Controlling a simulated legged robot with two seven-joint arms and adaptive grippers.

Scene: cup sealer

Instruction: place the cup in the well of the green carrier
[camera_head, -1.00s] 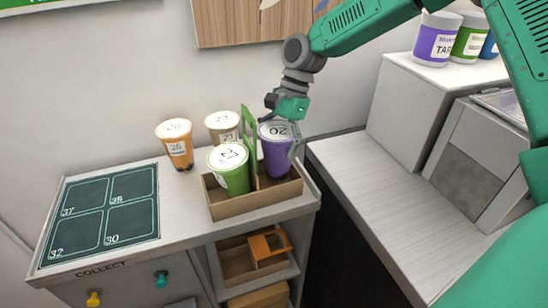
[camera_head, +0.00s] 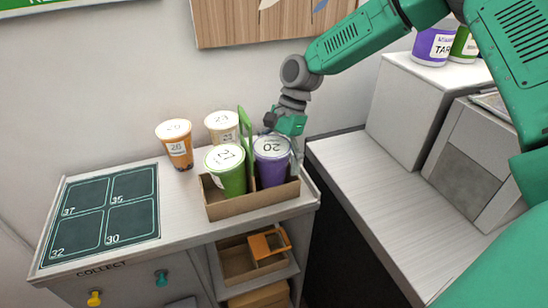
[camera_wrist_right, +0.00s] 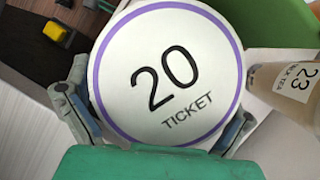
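The cup is purple with a white lid marked 20 (camera_head: 270,165). It stands upright in the right-hand well of the brown carrier (camera_head: 240,208), right of its green divider (camera_head: 246,135). A green cup marked 27 (camera_head: 229,178) fills the left-hand well. My right gripper (camera_head: 283,143) reaches down from behind and right, its fingers on either side of the purple cup. The lid (camera_wrist_right: 168,75) fills the right wrist view between both fingers, which look closed against the cup's sides. The cup's base is hidden by the carrier wall. My left gripper is out of view.
An orange cup marked 26 (camera_head: 175,150) and a pale cup marked 23 (camera_head: 221,127) stand behind the carrier. A dark numbered collect mat (camera_head: 102,215) lies empty at left. A white machine (camera_head: 470,160) stands on the right counter, beyond a gap.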

